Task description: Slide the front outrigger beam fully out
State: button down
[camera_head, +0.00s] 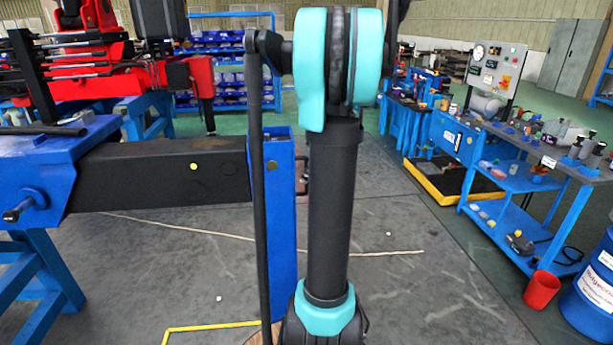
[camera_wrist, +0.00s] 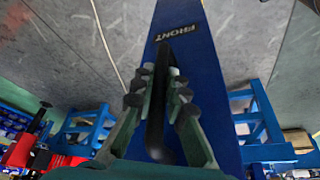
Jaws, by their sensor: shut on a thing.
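The front outrigger beam (camera_head: 160,175) is a dark, square beam that reaches right from a blue housing (camera_head: 100,140) in the head view. A yellow dot marks its side. Its outer end meets an upright blue leg (camera_head: 283,230), partly hidden by my arm. In the wrist view the blue leg (camera_wrist: 190,20) carries the label FRONT. My gripper (camera_wrist: 159,95) is shut on a black bar handle (camera_wrist: 157,125) in front of the leg, one finger on each side. The head view does not clearly show my fingers.
Red machinery (camera_head: 100,80) stands at the back left. Grey floor (camera_head: 430,280) is clear right of the leg.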

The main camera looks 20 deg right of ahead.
jog(key=c, duration=1.5)
grip_release()
jog(key=shift+w+d, duration=0.1)
jog(key=shift+w, duration=0.05)
jog(key=shift+c, duration=0.2)
jog(key=v, duration=1.2)
